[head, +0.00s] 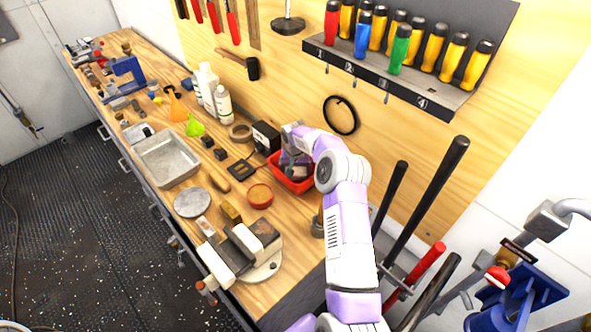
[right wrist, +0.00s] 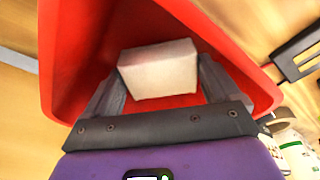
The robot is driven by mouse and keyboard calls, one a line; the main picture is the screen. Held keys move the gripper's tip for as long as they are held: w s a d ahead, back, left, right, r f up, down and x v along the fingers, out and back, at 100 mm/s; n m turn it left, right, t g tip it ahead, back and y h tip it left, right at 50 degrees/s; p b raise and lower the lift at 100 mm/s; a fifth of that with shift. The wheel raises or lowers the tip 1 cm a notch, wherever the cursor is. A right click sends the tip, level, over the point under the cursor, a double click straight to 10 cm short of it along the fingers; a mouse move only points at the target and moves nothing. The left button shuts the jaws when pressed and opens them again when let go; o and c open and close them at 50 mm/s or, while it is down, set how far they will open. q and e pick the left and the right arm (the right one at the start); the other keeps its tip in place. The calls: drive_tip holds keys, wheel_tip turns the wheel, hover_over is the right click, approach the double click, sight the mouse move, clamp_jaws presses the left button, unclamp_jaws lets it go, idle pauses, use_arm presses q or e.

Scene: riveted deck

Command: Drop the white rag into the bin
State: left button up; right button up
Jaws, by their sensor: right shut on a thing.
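My right gripper (head: 292,172) reaches down into a small red open-topped bin (head: 279,181) on the workbench, by the pegboard. In the right wrist view, its two fingers (right wrist: 158,84) are shut on a white, block-shaped folded rag (right wrist: 158,68). The red walls of the bin (right wrist: 72,55) surround the fingers and rag. I cannot tell whether the rag touches the bin's floor. The rag is hidden behind the gripper in the head view.
Next to the bin are a dark box (head: 265,137), a round red-brown dish (head: 260,196) and white bottles (head: 223,103). A grey metal tray (head: 167,158) lies further left. Upright dark bars (head: 428,205) stand right of my arm. A pale rim (head: 12,326) shows at the lower left.

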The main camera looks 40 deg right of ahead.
sight(295, 175)
drive_tip(key=shift+f, duration=0.35)
drive_tip(key=o, duration=0.8)
drive_tip(key=shift+c, duration=0.2)
drive_tip(key=shift+r, duration=0.1)
drive_tip(key=shift+r+p, duration=0.3)
drive_tip(key=shift+r, duration=0.15)
wheel_tip(295, 175, up, 12)
drive_tip(key=s+a, duration=0.1)
drive_tip(key=shift+s, duration=0.2)
drive_tip(key=shift+a, duration=0.1)
